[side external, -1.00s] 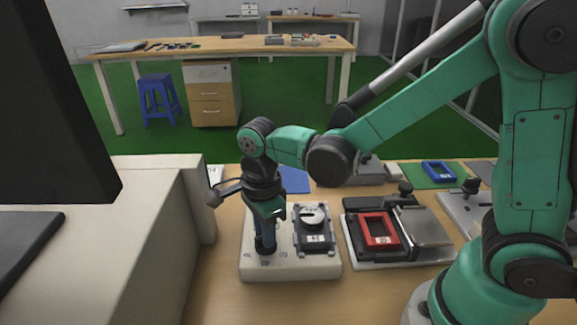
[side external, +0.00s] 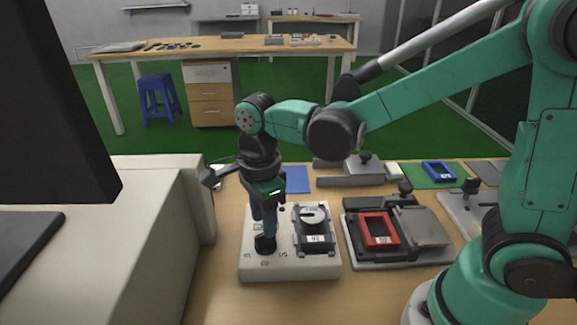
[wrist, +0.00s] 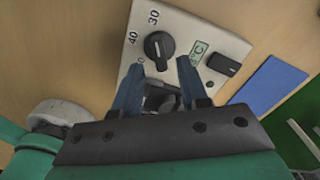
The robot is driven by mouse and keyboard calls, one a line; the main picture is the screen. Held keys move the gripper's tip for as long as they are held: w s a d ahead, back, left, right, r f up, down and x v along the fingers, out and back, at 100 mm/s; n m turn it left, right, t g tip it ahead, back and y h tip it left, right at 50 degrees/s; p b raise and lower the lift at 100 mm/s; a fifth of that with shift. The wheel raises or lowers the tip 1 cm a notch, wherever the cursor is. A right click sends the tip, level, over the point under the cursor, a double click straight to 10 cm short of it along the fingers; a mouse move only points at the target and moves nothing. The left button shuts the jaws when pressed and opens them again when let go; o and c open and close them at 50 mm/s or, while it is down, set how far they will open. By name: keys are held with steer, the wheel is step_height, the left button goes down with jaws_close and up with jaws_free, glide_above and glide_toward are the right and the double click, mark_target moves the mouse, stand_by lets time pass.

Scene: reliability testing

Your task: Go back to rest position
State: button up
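My gripper (side external: 264,222) hangs over the left part of a white control box (side external: 290,267), fingers pointing down. In the wrist view my gripper (wrist: 160,75) has two blue fingers spread apart with nothing held between them. A black round knob (side external: 265,244) on the box sits just below the fingertips in the side view. The knob (wrist: 158,46) shows in the wrist view beyond the fingertips, near the printed numbers 30 and 40. My gripper is open.
A dark unit (side external: 315,238) with a round top is on the box's right half. A red-framed fixture (side external: 380,231) stands to its right. A large beige machine (side external: 160,230) stands close on the left. A blue sheet (side external: 297,180) lies behind. Air above the box looks clear.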

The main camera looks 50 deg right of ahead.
steer(key=shift+r, duration=0.65)
